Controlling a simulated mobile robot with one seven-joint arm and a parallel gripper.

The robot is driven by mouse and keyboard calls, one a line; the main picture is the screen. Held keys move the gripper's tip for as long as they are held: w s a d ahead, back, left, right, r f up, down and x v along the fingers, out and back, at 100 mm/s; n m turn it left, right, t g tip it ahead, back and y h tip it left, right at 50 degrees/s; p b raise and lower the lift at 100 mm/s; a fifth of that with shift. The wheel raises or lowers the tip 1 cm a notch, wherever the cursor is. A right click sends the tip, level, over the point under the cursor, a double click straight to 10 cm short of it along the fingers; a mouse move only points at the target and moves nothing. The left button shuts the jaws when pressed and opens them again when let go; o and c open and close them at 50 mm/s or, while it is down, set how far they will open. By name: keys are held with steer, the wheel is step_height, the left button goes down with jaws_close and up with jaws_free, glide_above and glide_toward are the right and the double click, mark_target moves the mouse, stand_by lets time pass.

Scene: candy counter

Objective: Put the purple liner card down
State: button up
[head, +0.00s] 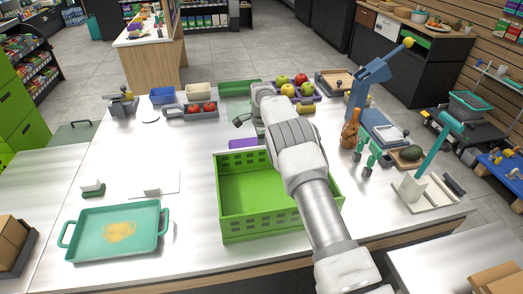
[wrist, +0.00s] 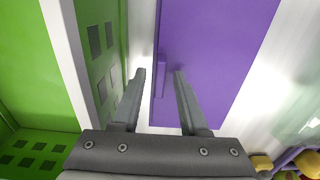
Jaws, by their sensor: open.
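The purple liner card (head: 243,143) lies flat on the white counter just behind the green crate (head: 262,226), partly hidden by my arm in the head view. In the wrist view the card (wrist: 226,45) fills the middle and right, with a narrow raised purple strip along its left part. My gripper (wrist: 160,73) is open, its two fingers apart and the strip showing between their tips. Whether a finger touches the card I cannot tell. The green crate's wall (wrist: 103,45) is close on the left in the wrist view, with a thin white gap between it and the card.
Behind the card are a purple tray with fruit (head: 305,98) and a grey tray with tomatoes (head: 193,112). A teal tray (head: 88,246) lies at front left.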

steer(key=shift+r, duration=0.1)
steer(key=s+d+r+n+t, duration=0.1)
steer(key=s+d+r, duration=0.15)
steer(key=r, duration=1.05)
steer(key=s+d+r+n, duration=0.2)
steer(key=d+r, duration=0.1)
steer(key=r, duration=0.9)
steer(key=s+d+r+n+t, duration=0.2)
steer(key=s+d+r+n, duration=0.25)
steer(key=s+r, duration=0.55)
steer(key=s+d+r+n+t, duration=0.1)
steer(key=s+n, duration=0.1)
steer(key=s, duration=0.5)
steer(key=s+d+r+n, duration=0.1)
steer(key=s+d, duration=0.1)
steer(key=s, duration=0.6)
steer(key=s+f+n, duration=0.2)
steer(key=s+f, duration=0.1)
steer(key=s, duration=0.4)
steer(key=s+d+f+n+t, duration=0.1)
steer(key=s+f+n, duration=0.2)
steer(key=s, duration=0.5)
steer(key=shift+f+t+p, duration=0.3)
steer(key=shift+f+p, duration=0.1)
steer(key=shift+f, duration=0.4)
